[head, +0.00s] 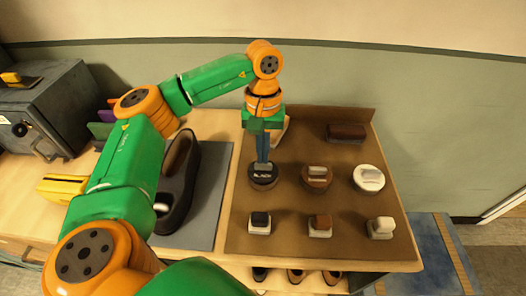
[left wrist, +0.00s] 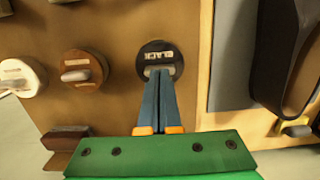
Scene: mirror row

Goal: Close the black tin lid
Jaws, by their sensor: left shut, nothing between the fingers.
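My right gripper is not in view.
A brown-lidded tin (head: 317,178) and a white-lidded tin (head: 368,178) stand to the right. Several small blocks (head: 320,225) form the front row. A brown brush (head: 346,133) lies at the back.

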